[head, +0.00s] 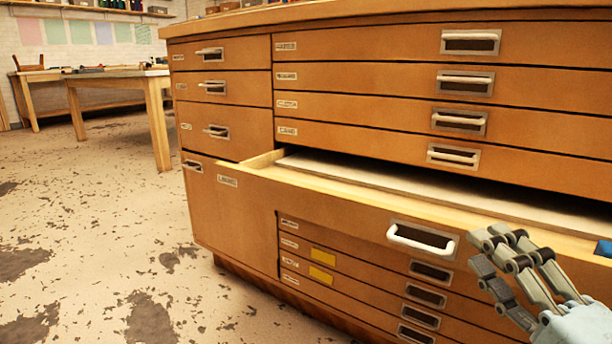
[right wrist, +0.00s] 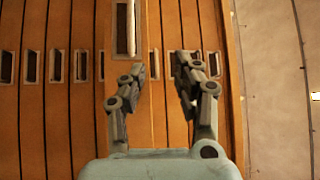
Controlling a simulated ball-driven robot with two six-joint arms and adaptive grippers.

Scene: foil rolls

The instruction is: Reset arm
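My right gripper (head: 478,252) is at the lower right of the head view, in front of the wooden drawer cabinet (head: 235,190). Its two fingers are apart with nothing between them, which the right wrist view (right wrist: 160,68) also shows. One drawer (head: 330,205) stands pulled out, with a pale flat board or sheet inside. Its white handle (head: 420,240) is just left of my right fingertips, apparently apart from them. In the right wrist view a handle plate (right wrist: 124,28) lies beyond the left finger. My left gripper is not in view.
Shut drawers with metal handles (head: 470,42) lie above and below the open one. A small blue object (head: 603,248) shows at the right edge. A wooden table (head: 155,95) stands at the back left. The worn floor (head: 110,230) to the left is clear.

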